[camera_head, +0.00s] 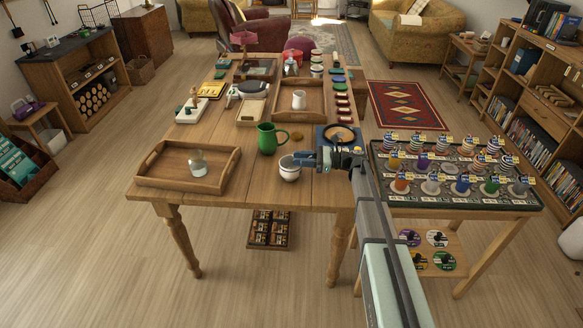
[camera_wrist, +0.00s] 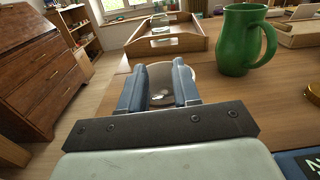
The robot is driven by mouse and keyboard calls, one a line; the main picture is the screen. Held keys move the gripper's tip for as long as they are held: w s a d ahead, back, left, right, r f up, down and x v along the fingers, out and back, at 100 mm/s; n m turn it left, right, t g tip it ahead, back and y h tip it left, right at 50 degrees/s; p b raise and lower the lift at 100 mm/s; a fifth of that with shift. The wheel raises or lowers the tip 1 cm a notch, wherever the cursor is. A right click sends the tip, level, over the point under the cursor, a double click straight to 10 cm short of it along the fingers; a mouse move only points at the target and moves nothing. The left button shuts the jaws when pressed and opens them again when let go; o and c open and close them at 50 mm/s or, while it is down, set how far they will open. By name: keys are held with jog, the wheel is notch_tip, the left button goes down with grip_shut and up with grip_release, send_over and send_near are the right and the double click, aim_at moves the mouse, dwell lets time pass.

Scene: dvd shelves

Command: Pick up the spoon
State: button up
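I cannot make out a spoon for certain in either view. A white bowl (camera_head: 290,172) stands near the front edge of the wooden table. In the wrist view the bowl (camera_wrist: 190,72) shows beyond and between the fingers, with a brownish inside and a small pale patch that I cannot identify. My gripper (camera_wrist: 157,72) has its two blue fingers apart with nothing clearly held between them. In the head view my gripper (camera_head: 308,160) is just right of the bowl, over the table; whether it touches the rim I cannot tell.
A green pitcher (camera_head: 267,139) stands just behind the bowl. A wooden tray (camera_head: 152,182) with a glass jar (camera_head: 197,163) is to the left. A blue board with a round pan (camera_head: 338,135) lies behind my gripper. A side table (camera_head: 455,208) full of small items is right.

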grip_shut()
